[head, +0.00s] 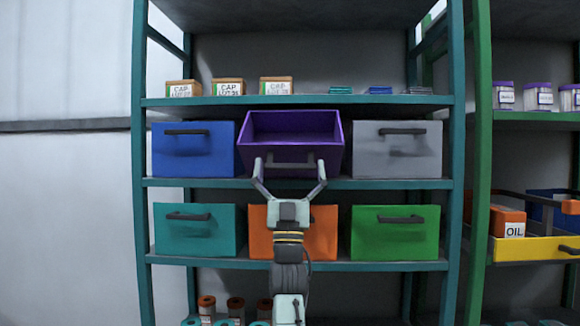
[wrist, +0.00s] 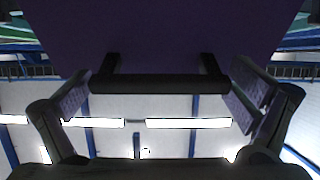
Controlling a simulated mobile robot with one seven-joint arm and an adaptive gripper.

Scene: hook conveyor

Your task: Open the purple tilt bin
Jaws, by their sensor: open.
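The purple tilt bin (head: 293,127) is in the middle of the upper bin row. It is tilted forward, and its open top and inside show in the head view. In the wrist view its purple front (wrist: 155,35) fills the top, with a dark bar handle (wrist: 160,85) across the middle. My gripper (head: 290,165) is at the bin's lower front. Its fingers are spread wide, one on each side of the handle, and in the wrist view (wrist: 160,100) there is a gap at both handle ends. Nothing is gripped.
A blue bin (head: 194,160) is left of the purple one and a grey bin (head: 397,165) is right. Below are teal (head: 196,238), orange (head: 320,240) and green bins (head: 395,240). Boxes (head: 228,87) stand on the shelf above. Green shelving (head: 480,150) stands at the right.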

